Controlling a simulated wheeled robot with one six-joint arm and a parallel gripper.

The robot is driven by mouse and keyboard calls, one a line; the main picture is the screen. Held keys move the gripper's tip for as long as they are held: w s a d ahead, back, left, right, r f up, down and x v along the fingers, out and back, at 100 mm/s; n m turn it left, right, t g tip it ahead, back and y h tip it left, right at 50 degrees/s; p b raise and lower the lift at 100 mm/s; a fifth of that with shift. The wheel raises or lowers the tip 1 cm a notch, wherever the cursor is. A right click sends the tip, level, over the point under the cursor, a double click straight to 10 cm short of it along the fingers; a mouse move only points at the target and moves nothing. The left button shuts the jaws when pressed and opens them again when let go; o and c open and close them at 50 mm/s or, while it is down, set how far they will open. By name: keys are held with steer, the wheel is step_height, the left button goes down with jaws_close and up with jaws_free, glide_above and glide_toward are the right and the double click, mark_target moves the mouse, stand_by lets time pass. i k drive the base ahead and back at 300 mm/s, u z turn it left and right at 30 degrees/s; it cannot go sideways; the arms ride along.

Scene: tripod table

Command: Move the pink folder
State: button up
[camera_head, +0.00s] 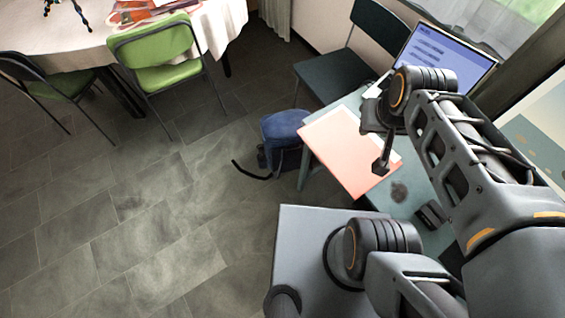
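The pink folder (346,153) lies flat on a small grey-green desk (412,203) in the head view. Its left corner reaches out to the desk's left edge. My gripper (381,168) is above the folder's right part and hides some of it. I see the gripper from the side, so I cannot tell whether its fingers are apart, or whether it touches the folder.
A monitor (444,58) stands at the desk's back. A small dark object (432,214) lies near the front. A dark chair (345,75) stands behind, and a blue bag (283,128) sits on the floor. Green chairs (155,55) surround a cloth-covered table (60,35). The tiled floor at left is clear.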

mark_target(334, 138)
steer(key=u, duration=0.15)
steer(key=k, duration=0.2)
steer(key=u, duration=1)
steer(key=k, duration=1.15)
steer(key=u, duration=0.35)
steer(key=i, duration=1)
steer(key=u, duration=0.4)
